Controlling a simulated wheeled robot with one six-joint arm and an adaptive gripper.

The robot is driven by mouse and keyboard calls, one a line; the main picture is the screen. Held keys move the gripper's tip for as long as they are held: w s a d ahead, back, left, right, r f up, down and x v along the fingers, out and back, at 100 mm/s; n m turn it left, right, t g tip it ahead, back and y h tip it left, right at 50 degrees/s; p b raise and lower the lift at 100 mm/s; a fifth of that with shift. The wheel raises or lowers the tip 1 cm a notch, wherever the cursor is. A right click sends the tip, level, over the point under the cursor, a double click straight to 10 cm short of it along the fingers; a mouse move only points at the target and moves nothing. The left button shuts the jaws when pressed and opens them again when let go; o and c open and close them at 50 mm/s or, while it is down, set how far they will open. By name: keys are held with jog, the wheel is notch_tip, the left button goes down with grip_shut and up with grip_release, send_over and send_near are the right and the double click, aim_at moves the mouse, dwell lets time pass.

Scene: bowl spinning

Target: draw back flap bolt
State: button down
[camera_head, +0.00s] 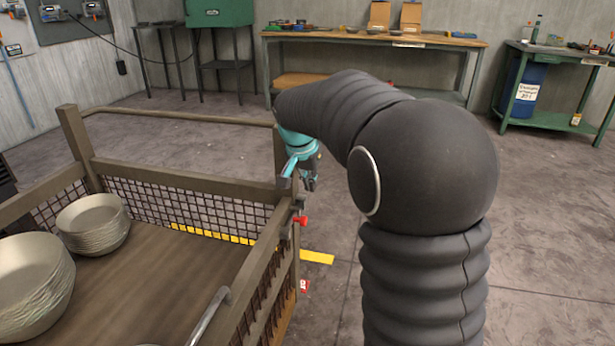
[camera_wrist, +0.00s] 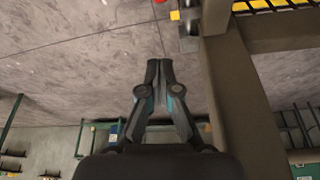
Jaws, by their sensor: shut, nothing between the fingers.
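The cage trolley (camera_head: 185,175) has wooden rails and mesh walls. A red knob (camera_head: 301,220), which looks like the flap bolt's handle, sits at its corner post on the right side. In the wrist view a small red piece (camera_wrist: 160,2) shows at the top edge, beside a metal bracket (camera_wrist: 189,28) on the post. My gripper (camera_head: 311,184) is just above the red knob, apart from it, beside the post. In the wrist view my gripper (camera_wrist: 159,66) has its fingertips together and empty, left of the post (camera_wrist: 235,90). The bolt's rod is not clearly seen.
Stacked bowls (camera_head: 92,222) stand inside the trolley, with a larger stack (camera_head: 32,285) in front. A metal handle (camera_head: 208,317) is on its near rail. Yellow floor tape (camera_head: 317,257) lies beside it. Workbenches (camera_head: 370,40) line the back wall; the floor between is clear.

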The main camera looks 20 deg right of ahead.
aim_at(302, 218)
notch_tip(302, 218, down, 6)
jog(key=s+a, duration=0.1)
jog(key=shift+s+f, duration=0.2)
jog(key=shift+s+a, duration=0.1)
jog(key=shift+a, duration=0.1)
jog(key=shift+s+a+b, duration=0.2)
jog(key=shift+s+b, duration=0.05)
jog(key=shift+b, duration=0.15)
jog(key=shift+s+a+b, duration=0.3)
jog(key=shift+s+a, duration=0.1)
jog(key=shift+s, duration=0.35)
jog(key=shift+s+a+b, duration=0.25)
jog(key=shift+s+a, duration=0.1)
jog(key=shift+s, duration=0.4)
